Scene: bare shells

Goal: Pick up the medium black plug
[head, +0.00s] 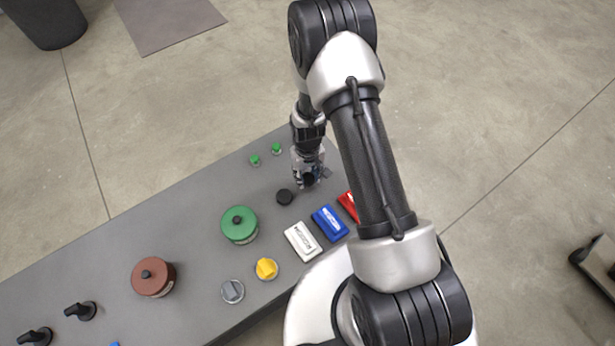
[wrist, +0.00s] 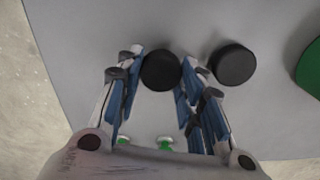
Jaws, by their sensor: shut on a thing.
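Two round black plugs show in the wrist view. One black plug (wrist: 161,70) sits between the fingertips of my gripper (wrist: 160,66), which is shut on it. The other black plug (wrist: 233,64) lies just right of the right finger and looks about the same size or slightly larger. In the head view my gripper (head: 307,182) points down at the table's far right part and mostly hides the held plug. The free black plug (head: 285,197) lies just to its lower left. I cannot tell whether the held plug is clear of the table.
The grey table (head: 195,215) also holds a green round piece (head: 238,225), a brown one (head: 152,277), a white block (head: 303,241), a blue block (head: 330,223), a red block (head: 348,205), a yellow knob (head: 266,268) and small green pieces (head: 276,149). The table's left middle is bare.

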